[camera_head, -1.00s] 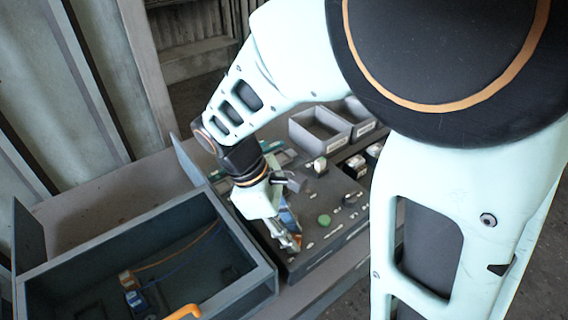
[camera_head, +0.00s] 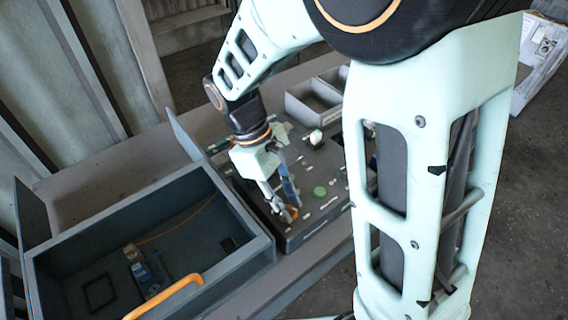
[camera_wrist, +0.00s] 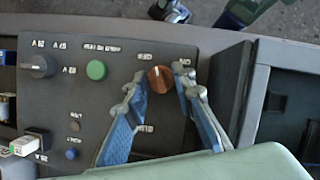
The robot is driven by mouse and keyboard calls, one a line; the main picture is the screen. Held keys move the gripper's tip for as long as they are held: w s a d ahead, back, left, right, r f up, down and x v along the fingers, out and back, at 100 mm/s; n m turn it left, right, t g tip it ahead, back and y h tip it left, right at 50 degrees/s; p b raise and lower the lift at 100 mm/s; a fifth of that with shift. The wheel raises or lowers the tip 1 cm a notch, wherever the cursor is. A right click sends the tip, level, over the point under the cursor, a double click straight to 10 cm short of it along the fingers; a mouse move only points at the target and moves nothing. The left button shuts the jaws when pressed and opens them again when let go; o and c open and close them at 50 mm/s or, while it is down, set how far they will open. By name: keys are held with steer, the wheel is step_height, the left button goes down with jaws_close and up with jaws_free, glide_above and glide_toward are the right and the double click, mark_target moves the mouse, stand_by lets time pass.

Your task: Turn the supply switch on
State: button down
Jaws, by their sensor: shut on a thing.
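The switch is an orange-brown rotary knob (camera_wrist: 160,79) on a dark control panel (camera_wrist: 110,75). Small white labels, which seem to read OFF and ON, lie above its left and right sides. My gripper (camera_wrist: 161,74) has its two blue-padded fingers on either side of this knob and is shut on it. A pale mark on the knob points roughly upward in the wrist view. In the head view my gripper (camera_head: 284,212) reaches down to the panel's front left part, and the orange knob (camera_head: 293,212) shows partly by the fingertips.
A green button (camera_wrist: 96,70) and a black selector knob (camera_wrist: 40,65) are on the same panel. An open grey box (camera_head: 205,292) with an orange handle (camera_head: 170,296) stands left of the panel. Grey bins (camera_head: 312,100) stand behind it.

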steer(key=m+y, duration=0.1)
steer(key=m, duration=0.2)
steer(key=m+g+y+p, duration=0.1)
steer(key=m, duration=0.2)
steer(key=shift+w+d+r+m+g, duration=0.1)
steer(key=shift+w+d+m+g, duration=0.05)
steer(key=shift+m+g, duration=0.15)
steer(key=m+y, duration=0.1)
steer(key=m, duration=0.2)
steer(key=m+y+p, duration=0.1)
steer(key=m, duration=0.2)
steer(key=shift+d+m+y, duration=0.15)
steer(key=shift+m+y, duration=0.15)
steer(key=c, duration=1.7)
jaws_free()
steer(key=shift+o, duration=0.2)
steer(key=v, duration=1.2)
steer(key=shift+w, duration=0.15)
